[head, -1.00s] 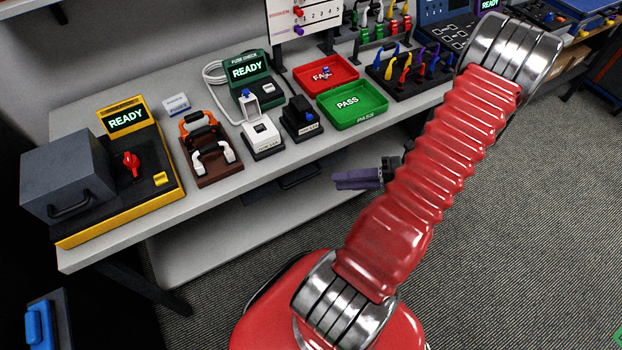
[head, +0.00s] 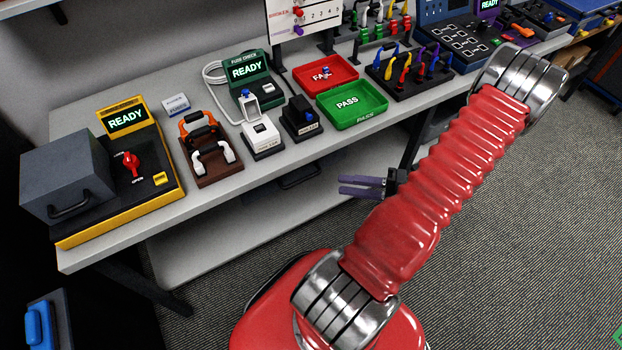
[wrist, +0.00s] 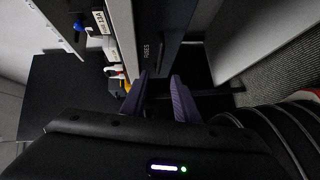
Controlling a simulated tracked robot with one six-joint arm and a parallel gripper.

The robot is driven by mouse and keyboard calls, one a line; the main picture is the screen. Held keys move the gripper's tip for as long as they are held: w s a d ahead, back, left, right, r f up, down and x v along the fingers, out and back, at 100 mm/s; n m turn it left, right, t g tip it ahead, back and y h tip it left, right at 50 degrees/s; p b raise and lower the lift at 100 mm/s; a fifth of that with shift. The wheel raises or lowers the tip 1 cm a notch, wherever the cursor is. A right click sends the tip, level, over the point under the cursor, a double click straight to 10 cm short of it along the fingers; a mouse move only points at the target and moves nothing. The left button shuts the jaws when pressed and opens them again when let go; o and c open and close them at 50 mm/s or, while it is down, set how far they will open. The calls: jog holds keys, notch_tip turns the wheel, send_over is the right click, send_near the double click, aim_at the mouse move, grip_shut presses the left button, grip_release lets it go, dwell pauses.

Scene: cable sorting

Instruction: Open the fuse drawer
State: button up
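The fuse drawer (head: 292,180) is a dark front with a dark handle under the table's front edge, seen in the head view. It looks closed. My gripper (head: 339,186) has two purple fingers, open and empty, to the right of the drawer in the head view. In the wrist view my gripper (wrist: 159,75) points toward the drawer front, apart from the handle.
The grey table (head: 215,215) overhangs the drawer, with a lower shelf (head: 235,240) below it. On top stand a yellow tester (head: 165,195), a green fuse checker (head: 250,85), a red tray (head: 350,85) and a green tray (head: 370,112). Carpet lies free in front.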

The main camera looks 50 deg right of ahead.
jog(key=x, duration=1.1)
jog(key=shift+w+a, duration=0.15)
jog(key=shift+w, duration=0.1)
jog(key=shift+f, duration=0.1)
grip_shut()
jog(key=shift+f, duration=0.1)
jog(key=shift+s, duration=0.2)
